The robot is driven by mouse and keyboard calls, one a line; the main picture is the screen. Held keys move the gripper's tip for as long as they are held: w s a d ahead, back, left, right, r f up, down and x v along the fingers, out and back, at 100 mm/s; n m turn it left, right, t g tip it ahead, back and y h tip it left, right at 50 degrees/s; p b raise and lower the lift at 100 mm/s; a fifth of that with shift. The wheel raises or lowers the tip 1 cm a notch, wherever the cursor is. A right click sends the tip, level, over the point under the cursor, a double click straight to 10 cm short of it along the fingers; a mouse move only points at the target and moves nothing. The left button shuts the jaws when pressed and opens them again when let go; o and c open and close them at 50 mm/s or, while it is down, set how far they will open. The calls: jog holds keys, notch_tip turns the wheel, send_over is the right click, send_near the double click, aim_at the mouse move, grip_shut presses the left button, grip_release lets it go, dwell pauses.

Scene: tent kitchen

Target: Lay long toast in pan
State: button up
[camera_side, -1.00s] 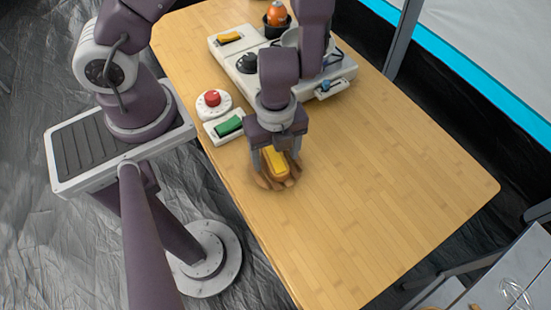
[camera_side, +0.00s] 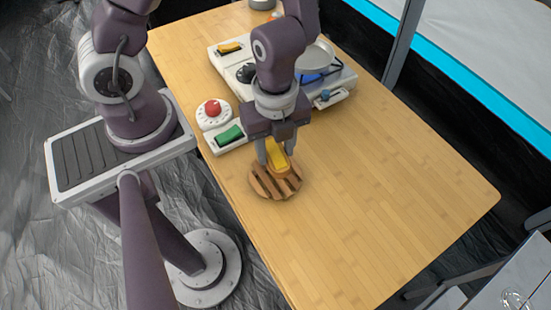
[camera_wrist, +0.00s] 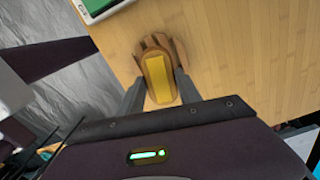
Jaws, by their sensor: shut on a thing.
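The long toast (camera_side: 278,157) is a yellow slab with a brown crust; it also shows in the wrist view (camera_wrist: 160,78). My gripper (camera_side: 277,151) is shut on it, one finger on each long side. The toast is over the round slatted wooden trivet (camera_side: 262,186), seemingly just clear of it. A pale, shallow round dish (camera_side: 318,54), probably the pan, is at the white stove, right of my wrist in the side view. My arm hides part of it.
A red-knobbed dial (camera_side: 212,108) and a green-topped block (camera_side: 230,134) stand left of my gripper. The table's right and front are clear.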

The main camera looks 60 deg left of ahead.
jog(key=shift+n, duration=0.3)
jog(key=r, duration=0.2)
jog(key=w+r, duration=0.1)
jog(key=r, duration=0.1)
jog(key=shift+a, duration=0.1)
jog(key=w+a+r+n, duration=0.1)
jog(key=w+a+n, duration=0.2)
jog(key=w, duration=0.3)
jog(key=w+a+r+n, duration=0.1)
jog(key=w+a+n, duration=0.2)
jog(key=w, duration=0.3)
notch_tip(320, 180, up, 4)
jog(key=n, duration=0.9)
send_over(307, 58)
notch_tip(307, 58, down, 9)
jog(key=shift+f, duration=0.15)
jog(key=o, duration=1.3)
jog(key=shift+f, duration=0.1)
jog(key=shift+o, duration=0.2)
